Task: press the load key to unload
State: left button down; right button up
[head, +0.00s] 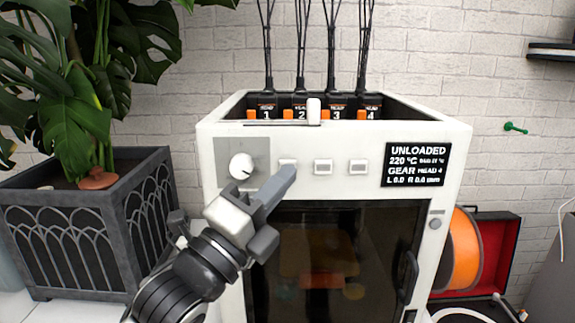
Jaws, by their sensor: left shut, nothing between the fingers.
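The white printer (212,145) stands in front of me. Its front panel has a round knob (241,166) and a row of three pale keys: a left key (287,163), a middle key (323,167) and a right key (358,167). I can read no labels on the keys. The black display (416,165) reads UNLOADED, 220 °C, GEAR HEAD 4, L 0.0 R 0.0. My left gripper (287,178) is shut and empty, its tip just below the left key; I cannot tell whether it touches. My right gripper is not in view.
Numbered heads 1 to 4 sit in the printer's open top, with a white lever (313,110) at the front rim. A dark planter (75,235) with a leafy plant stands left. An orange spool (464,250) and red case (499,245) are at right.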

pick_arm(q)
jog(key=shift+s+p, duration=0.35)
jog(key=shift+s, duration=2.15)
jog(key=shift+f, duration=0.1)
jog(key=w+a+f+n+g+y, duration=0.1)
jog(key=a+f+n+y, duration=0.25)
jog(key=f+n, duration=0.55)
jog(key=a+f+n+g+y, duration=0.1)
jog(key=a+f+n+y, duration=0.4)
jog(key=f, duration=0.8)
jog(key=s+a+f+n+g+y, duration=0.1)
jog(key=s+a+f+n+g, duration=0.1)
jog(key=s+f+n, duration=0.4)
jog(key=s+a+f+n+g+y, duration=0.2)
jog(key=s+f+n, duration=0.5)
jog(key=f, duration=0.8)
jog(key=shift+s+a+f+g, duration=0.2)
jog(key=shift+a+f+g, duration=0.05)
jog(key=shift+a+g, duration=0.5)
jog(key=shift+w+d, duration=0.1)
